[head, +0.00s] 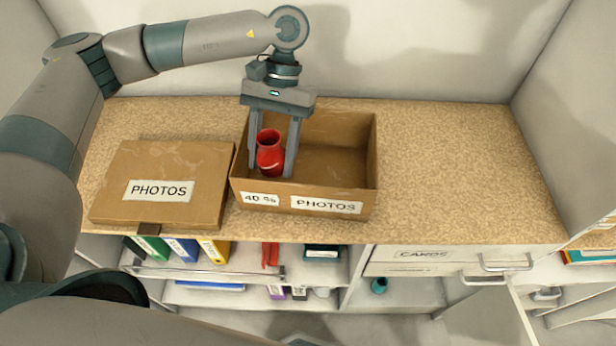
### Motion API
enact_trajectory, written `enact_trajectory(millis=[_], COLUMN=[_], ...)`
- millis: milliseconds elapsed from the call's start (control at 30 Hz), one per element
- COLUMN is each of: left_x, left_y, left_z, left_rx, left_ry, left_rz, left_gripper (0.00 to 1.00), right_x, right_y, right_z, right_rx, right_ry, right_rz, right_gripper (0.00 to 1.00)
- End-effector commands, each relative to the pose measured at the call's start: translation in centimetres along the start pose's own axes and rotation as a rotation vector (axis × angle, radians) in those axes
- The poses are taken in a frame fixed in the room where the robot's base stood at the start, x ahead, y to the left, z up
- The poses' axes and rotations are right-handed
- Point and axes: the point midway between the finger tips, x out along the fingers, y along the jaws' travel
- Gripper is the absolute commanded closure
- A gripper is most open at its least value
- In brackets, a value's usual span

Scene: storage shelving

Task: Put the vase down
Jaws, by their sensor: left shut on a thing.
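The red vase (270,153) is upright in the head view, in the left part of the open cardboard box (333,205) marked PHOTOS. My left gripper (271,165) points down into the box, with one finger on each side of the vase, and is shut on it. The vase's base is partly hidden by the box's front wall, so I cannot tell if it touches the box floor. My right gripper is not in view.
A closed cardboard lid or box (160,185) marked PHOTOS lies left of the open box. The speckled shelf top (450,160) is clear to the right. Below are binders (182,248), a drawer (430,254) marked CANDS and a small teal vase (379,286).

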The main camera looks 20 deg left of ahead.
Motion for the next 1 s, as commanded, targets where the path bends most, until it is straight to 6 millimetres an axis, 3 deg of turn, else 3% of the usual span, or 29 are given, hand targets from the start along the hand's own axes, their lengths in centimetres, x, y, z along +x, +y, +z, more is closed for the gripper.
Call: enact_trajectory(millis=[567, 767, 1000], left_x=[0.1, 0.2, -0.6], left_y=[0.6, 2.2, 4.6], left_z=[-0.1, -0.3, -0.7], left_rx=[-0.053, -0.225, -0.594], left_ry=[-0.001, -0.005, -0.004], left_rz=[0.032, 0.134, 0.346], left_gripper=[0.79, 0.79, 0.79], right_x=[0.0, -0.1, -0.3], right_y=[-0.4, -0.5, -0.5], right_z=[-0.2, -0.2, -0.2], right_rx=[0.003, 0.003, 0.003], right_ry=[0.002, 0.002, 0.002], right_rz=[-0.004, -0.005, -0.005], right_gripper=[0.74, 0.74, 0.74])
